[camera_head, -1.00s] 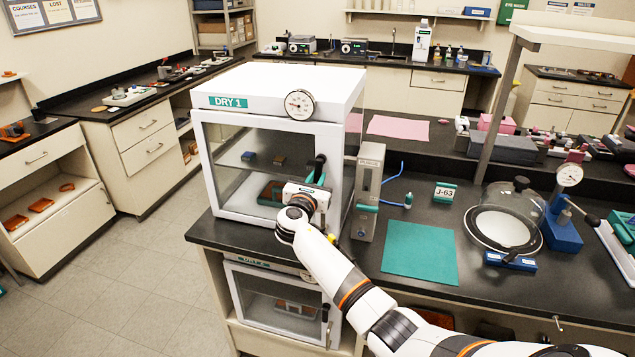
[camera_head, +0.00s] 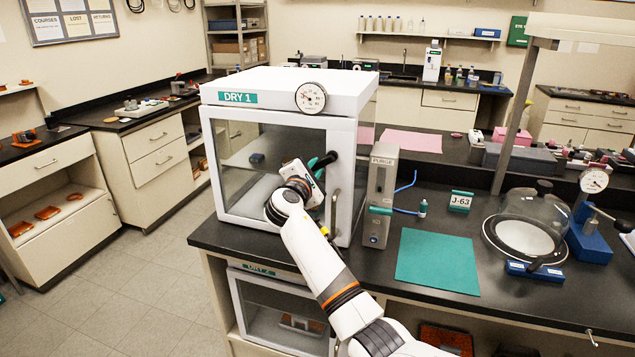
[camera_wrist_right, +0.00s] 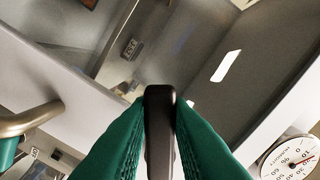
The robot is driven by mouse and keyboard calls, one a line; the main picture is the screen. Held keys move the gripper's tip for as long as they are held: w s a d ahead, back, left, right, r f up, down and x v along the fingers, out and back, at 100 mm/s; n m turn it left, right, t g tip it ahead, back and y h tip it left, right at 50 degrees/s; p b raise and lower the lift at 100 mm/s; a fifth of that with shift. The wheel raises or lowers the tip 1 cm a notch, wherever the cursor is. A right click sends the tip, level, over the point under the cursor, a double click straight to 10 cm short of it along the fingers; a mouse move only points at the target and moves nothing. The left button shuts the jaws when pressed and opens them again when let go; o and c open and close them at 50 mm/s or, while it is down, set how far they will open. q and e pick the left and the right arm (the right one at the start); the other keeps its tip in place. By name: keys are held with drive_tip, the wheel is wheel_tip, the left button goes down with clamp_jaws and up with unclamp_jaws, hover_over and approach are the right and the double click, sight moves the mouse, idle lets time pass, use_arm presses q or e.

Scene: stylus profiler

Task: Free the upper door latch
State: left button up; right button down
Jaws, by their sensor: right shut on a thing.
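The upper cabinet, labelled DRY 1 (camera_head: 238,98), stands on the black bench with its glass door (camera_head: 235,150) in its frame. The dark upper door latch (camera_head: 329,157) is at the right side of that door and looks tilted. My right gripper (camera_head: 318,168) is at the latch. In the right wrist view its teal fingers (camera_wrist_right: 158,150) are shut on the dark latch lever (camera_wrist_right: 160,105), one on each side. In the head view, the gripper body hides part of the latch and door. My left gripper is not in view.
A metal bar handle (camera_head: 334,210) is just below the latch. A grey purge unit (camera_head: 381,190) stands close to the cabinet's right. A round dial (camera_head: 311,97) sits on the top front edge. A lower cabinet (camera_head: 262,290) is underneath. The floor at left is clear.

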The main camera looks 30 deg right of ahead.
drive_tip(key=shift+w+a+r+m+b, duration=0.1)
drive_tip(key=shift+r+m+b, duration=0.3)
drive_tip(key=shift+m+b, duration=0.6)
drive_tip(key=shift+w+a+r+m+b, duration=0.1)
drive_tip(key=shift+r+m+b, duration=0.4)
drive_tip(key=shift+m, duration=0.75)
drive_tip(key=shift+w+a+r+m+b, duration=0.1)
drive_tip(key=shift+r+m+b, duration=0.2)
drive_tip(key=shift+m+b, duration=0.7)
drive_tip(key=shift+r, duration=0.1)
drive_tip(key=c, duration=1.3)
unclamp_jaws()
drive_tip(key=b+v, duration=0.2)
drive_tip(key=v, duration=1)
